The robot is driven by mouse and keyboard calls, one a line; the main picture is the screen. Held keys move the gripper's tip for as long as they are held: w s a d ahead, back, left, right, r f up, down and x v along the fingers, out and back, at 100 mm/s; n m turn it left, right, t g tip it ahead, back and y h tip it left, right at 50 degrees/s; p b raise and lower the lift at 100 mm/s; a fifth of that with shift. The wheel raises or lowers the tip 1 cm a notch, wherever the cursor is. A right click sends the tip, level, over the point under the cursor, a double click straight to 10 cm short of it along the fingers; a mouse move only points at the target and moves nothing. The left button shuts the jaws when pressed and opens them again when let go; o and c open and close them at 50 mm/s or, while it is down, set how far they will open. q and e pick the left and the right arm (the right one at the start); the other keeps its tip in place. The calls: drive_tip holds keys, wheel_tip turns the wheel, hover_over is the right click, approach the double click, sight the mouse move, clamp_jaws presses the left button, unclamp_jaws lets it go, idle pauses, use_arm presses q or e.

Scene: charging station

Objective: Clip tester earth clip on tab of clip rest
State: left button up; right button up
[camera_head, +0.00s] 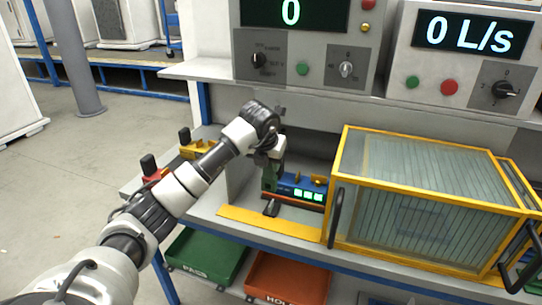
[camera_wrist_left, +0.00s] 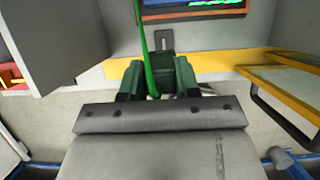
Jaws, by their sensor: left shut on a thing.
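My left gripper (camera_head: 274,154) reaches in over the bench and points down beside the tester. It is shut on the green earth clip (camera_wrist_left: 158,78), whose two green sides show at the gripper's end in the left wrist view. A green cable (camera_wrist_left: 146,45) runs up from the clip. The tester (camera_head: 300,187) is a blue box with lit green displays, just right of the gripper. A small dark grey slotted tab (camera_wrist_left: 164,38) shows beyond the clip in the wrist view. I cannot tell whether the clip touches it. My right gripper is not in view.
A yellow-framed clear enclosure (camera_head: 420,190) with dark handles stands to the right. A yellow strip (camera_head: 270,222) lines the bench front. Yellow (camera_head: 198,148) and red (camera_head: 155,174) holders stand left. Green (camera_head: 207,255) and red (camera_head: 287,278) trays lie below; control panels hang above.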

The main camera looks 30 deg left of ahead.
sight(271, 173)
use_arm(q)
drive_tip(key=shift+w+f, duration=0.15)
drive_tip(key=shift+w+d+f, duration=0.1)
drive_tip(key=shift+w, duration=0.25)
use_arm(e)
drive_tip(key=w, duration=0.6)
use_arm(q)
drive_tip(key=shift+s+f, duration=0.15)
drive_tip(key=shift+f, duration=0.05)
wheel_tip(271, 173, down, 2)
drive_tip(key=shift+b, duration=0.7)
drive_tip(key=shift+f+b, duration=0.35)
drive_tip(key=shift+f, duration=0.3)
drive_tip(key=shift+f+b, duration=0.8)
drive_tip(key=shift+f, duration=0.5)
drive_tip(key=shift+f+b, duration=0.35)
drive_tip(key=shift+f, duration=0.3)
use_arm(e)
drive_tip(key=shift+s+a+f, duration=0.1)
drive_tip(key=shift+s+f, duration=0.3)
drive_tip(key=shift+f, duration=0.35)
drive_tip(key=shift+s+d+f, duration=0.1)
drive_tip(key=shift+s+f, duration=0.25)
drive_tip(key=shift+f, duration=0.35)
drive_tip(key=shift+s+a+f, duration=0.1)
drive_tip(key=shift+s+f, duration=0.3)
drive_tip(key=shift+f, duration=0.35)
